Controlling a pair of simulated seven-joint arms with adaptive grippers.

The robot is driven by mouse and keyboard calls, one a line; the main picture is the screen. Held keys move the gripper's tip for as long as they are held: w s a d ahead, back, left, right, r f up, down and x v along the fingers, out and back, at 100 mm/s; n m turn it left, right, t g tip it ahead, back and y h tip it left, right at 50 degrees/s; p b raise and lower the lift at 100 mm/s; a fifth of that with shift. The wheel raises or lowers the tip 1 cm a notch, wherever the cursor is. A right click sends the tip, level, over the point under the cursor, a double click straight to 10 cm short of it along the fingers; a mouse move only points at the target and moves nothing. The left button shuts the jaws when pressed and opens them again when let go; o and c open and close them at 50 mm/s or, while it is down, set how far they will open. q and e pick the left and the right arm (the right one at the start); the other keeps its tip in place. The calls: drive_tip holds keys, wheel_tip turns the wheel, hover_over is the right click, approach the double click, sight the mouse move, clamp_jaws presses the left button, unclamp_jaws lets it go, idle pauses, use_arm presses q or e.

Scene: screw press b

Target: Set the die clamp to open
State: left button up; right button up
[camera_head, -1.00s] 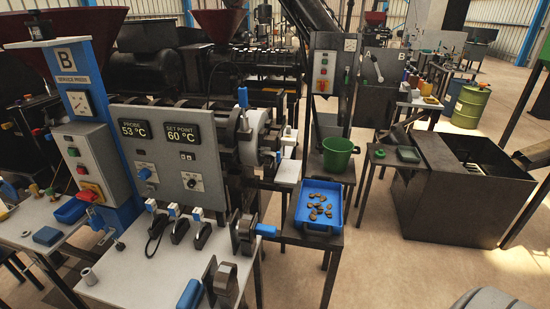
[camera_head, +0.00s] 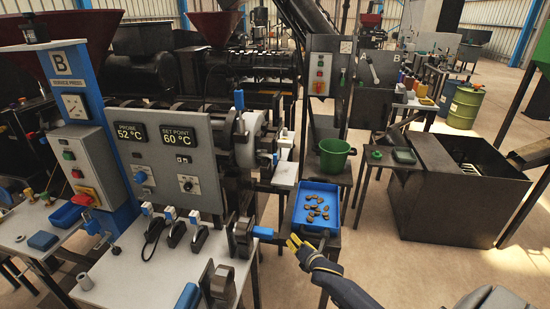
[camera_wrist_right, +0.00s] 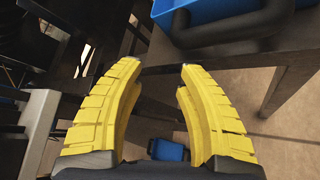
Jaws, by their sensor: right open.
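A blue upright handle (camera_head: 239,100) stands at the front end of the press barrel, beside a pale round flange (camera_head: 247,140); I cannot tell for sure that this is the die clamp. A dark round fitting with a blue horizontal handle (camera_head: 262,232) sits at the right edge of the white bench. My right gripper (camera_head: 294,242), with yellow fingers, is just right of and below that handle. In the right wrist view the right gripper (camera_wrist_right: 155,68) is open, and a small blue piece (camera_wrist_right: 168,150) shows beyond the fingers. My left gripper is out of view.
A blue tray of brown pieces (camera_head: 298,215) stands on a dark stand close to my right gripper. A green bucket (camera_head: 334,153) is behind it. The control panel (camera_head: 165,165) reads probe 52 °C, set point 60 °C. Several small blue-topped clamps (camera_head: 176,232) line the bench.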

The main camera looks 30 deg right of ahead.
wheel_tip(320, 180, up, 14)
drive_tip(key=w+n+t, duration=0.2)
drive_tip(key=w+n, duration=0.1)
drive_tip(key=n, duration=0.1)
drive_tip(key=n+t, duration=0.3)
drive_tip(key=n, duration=0.3)
approach(276, 158)
drive_tip(key=w, duration=0.3)
drive_tip(key=w+d, duration=0.1)
drive_tip(key=w, duration=0.6)
drive_tip(key=shift+w+d+r, duration=0.1)
drive_tip(key=shift+w+d, duration=0.25)
drive_tip(key=shift+c, duration=0.5)
clamp_jaws()
drive_tip(key=shift+m, duration=0.3)
